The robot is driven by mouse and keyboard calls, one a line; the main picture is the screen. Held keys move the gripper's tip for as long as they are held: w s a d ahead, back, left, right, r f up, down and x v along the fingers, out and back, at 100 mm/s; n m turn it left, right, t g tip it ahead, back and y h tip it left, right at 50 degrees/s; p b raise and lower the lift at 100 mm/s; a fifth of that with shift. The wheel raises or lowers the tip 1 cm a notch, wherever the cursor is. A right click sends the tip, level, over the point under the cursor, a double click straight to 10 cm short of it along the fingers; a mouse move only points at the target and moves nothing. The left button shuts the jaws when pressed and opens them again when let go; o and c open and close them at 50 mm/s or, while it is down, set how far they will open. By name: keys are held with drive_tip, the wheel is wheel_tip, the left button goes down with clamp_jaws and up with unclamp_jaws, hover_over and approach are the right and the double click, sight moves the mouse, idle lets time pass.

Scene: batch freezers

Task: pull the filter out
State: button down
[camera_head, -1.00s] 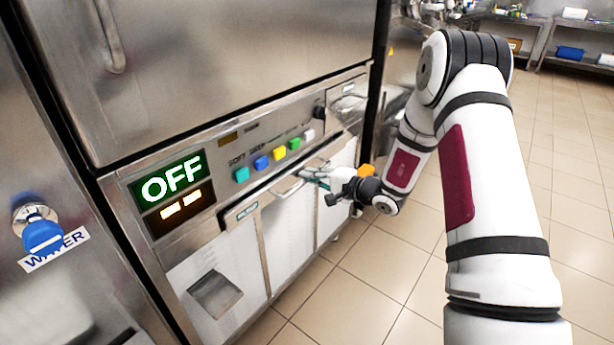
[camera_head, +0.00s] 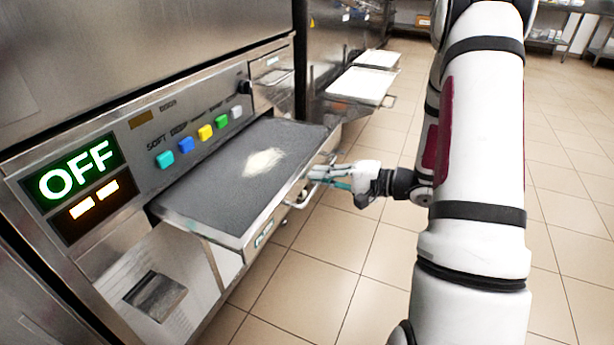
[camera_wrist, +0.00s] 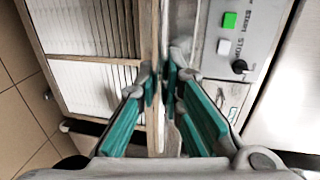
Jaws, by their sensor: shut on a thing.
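The filter (camera_head: 215,185) is a flat dark-grey tray-like drawer with a metal rim and a pale powdery patch on top. It sticks out of the machine front, level, below the coloured buttons. Its front rim carries a small metal handle (camera_head: 300,196). My gripper (camera_head: 318,173) is at that handle from the right, shut on it, with the fingers pointing left. In the wrist view, my gripper's green-padded fingers (camera_wrist: 165,82) close in around a narrow edge. The exact contact is hidden by the fingers.
The machine's panel has a lit OFF display (camera_head: 72,176) and several coloured buttons (camera_head: 205,132). White pleated panels (camera_wrist: 90,85) lie below. Farther back, white trays (camera_head: 360,86) jut out from neighbouring units.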

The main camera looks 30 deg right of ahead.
drive_tip(key=shift+s+d, duration=0.15)
drive_tip(key=shift+s, duration=0.05)
drive_tip(key=c, duration=2)
unclamp_jaws()
drive_tip(key=v, duration=1.2)
